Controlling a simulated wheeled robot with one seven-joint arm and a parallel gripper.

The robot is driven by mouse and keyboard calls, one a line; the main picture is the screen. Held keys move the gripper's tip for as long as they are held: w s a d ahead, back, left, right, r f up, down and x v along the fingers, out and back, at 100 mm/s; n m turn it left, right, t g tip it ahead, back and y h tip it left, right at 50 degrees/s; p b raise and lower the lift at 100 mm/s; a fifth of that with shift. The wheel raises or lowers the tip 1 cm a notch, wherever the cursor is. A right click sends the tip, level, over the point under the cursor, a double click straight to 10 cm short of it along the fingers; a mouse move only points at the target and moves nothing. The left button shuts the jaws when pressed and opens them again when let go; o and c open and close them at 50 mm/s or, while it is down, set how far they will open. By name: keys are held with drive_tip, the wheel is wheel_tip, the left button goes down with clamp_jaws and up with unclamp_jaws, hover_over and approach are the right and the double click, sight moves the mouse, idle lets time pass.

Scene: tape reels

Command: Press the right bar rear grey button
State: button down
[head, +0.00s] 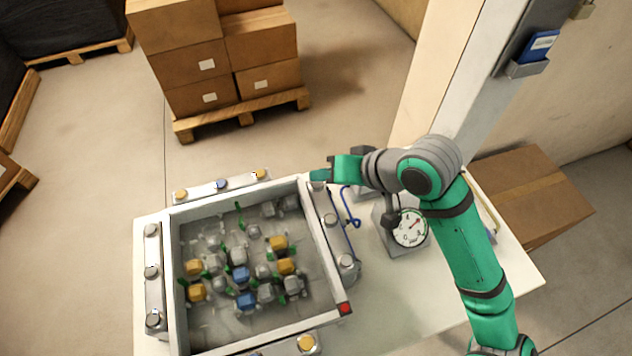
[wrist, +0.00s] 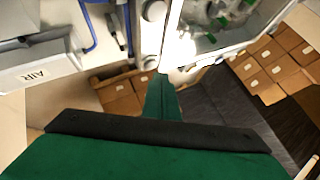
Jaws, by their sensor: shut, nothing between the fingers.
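The right bar (head: 338,240) runs along the right side of the open box (head: 322,262) and carries grey round buttons. Its middle button (head: 330,219) and front button (head: 347,261) are clear in the head view. The rear grey button (wrist: 150,62) shows in the wrist view just beyond my fingertips; in the head view it is mostly hidden under my gripper. My gripper (head: 318,175) is shut and empty, over the rear end of the right bar. Its green fingertips (wrist: 161,78) appear very close to the rear button; I cannot tell whether they touch it.
The box holds several grey, yellow and blue pieces. Other bars stand behind it (head: 221,186) and at its left (head: 153,270). A pressure gauge (head: 410,228) and a blue hose (head: 352,222) lie right of the bar. Stacked cartons (head: 190,65) stand beyond the table.

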sight(320, 186)
drive_tip(key=shift+a, duration=0.1)
drive_tip(key=shift+r, duration=2.5)
drive_tip(key=shift+w, duration=0.15)
drive_tip(key=shift+a, duration=0.15)
drive_tip(key=shift+d, duration=0.25)
drive_tip(key=shift+a, duration=0.15)
